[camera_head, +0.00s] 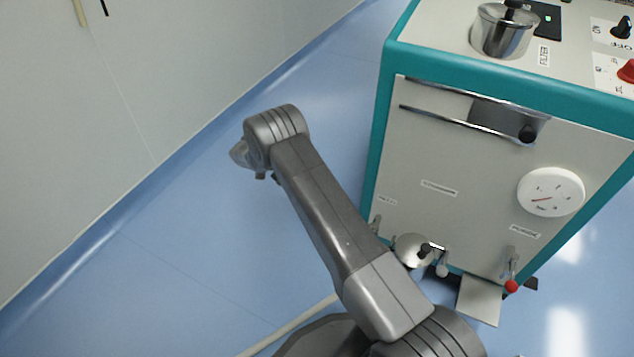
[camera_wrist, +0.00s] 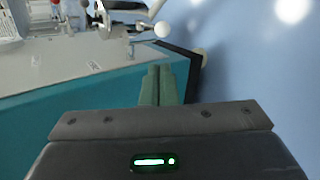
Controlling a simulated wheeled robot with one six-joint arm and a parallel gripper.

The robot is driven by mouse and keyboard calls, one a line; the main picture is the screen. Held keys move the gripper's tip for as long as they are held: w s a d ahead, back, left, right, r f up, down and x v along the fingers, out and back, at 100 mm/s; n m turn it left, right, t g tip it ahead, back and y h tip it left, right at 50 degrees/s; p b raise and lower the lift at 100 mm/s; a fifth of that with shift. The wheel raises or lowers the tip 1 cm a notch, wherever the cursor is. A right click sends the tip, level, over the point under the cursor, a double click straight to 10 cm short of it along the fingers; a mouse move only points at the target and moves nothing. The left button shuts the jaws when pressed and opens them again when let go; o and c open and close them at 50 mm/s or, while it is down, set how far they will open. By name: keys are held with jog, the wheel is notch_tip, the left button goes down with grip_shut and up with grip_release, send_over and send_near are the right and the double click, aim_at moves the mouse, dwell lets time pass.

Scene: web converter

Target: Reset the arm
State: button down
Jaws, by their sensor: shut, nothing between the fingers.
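My arm reaches up and to the left from the bottom of the head view, over the blue floor, left of the machine. Its end is bent away there, and the gripper fingers are hidden. In the wrist view my gripper (camera_wrist: 158,72) shows two greenish fingers side by side, shut with nothing between them. A teal and pale grey machine (camera_head: 455,165) stands to the right of the arm. In the wrist view, its teal edge (camera_wrist: 75,110) lies behind and left of the fingers. I cannot tell how far apart they are.
The machine carries a metal pot (camera_head: 500,32), a rail (camera_head: 455,122), a white dial (camera_head: 551,192) and a red-tipped lever (camera_head: 512,284). A pale wall (camera_head: 130,110) stands at the left. The blue floor (camera_head: 190,240) between wall and machine is clear around the arm.

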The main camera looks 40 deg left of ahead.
jog(key=shift+r, duration=0.15)
jog(key=s+b+x, duration=0.1)
jog(key=b+x, duration=0.1)
jog(key=x, duration=0.8)
jog(key=d+r+p, duration=0.1)
jog(key=w+d+p, duration=0.1)
jog(key=d, duration=0.1)
jog(key=d+r+p, duration=0.1)
jog(key=d+p, duration=0.1)
jog(key=shift+w+d+r, duration=0.25)
jog(key=shift+w+r, duration=0.05)
jog(key=shift+w, duration=0.05)
jog(key=shift+w+d+r+y+p, duration=0.15)
jog(key=shift+d+r+y+p, duration=0.4)
jog(key=shift+y+p, duration=0.45)
jog(key=shift+f, duration=0.15)
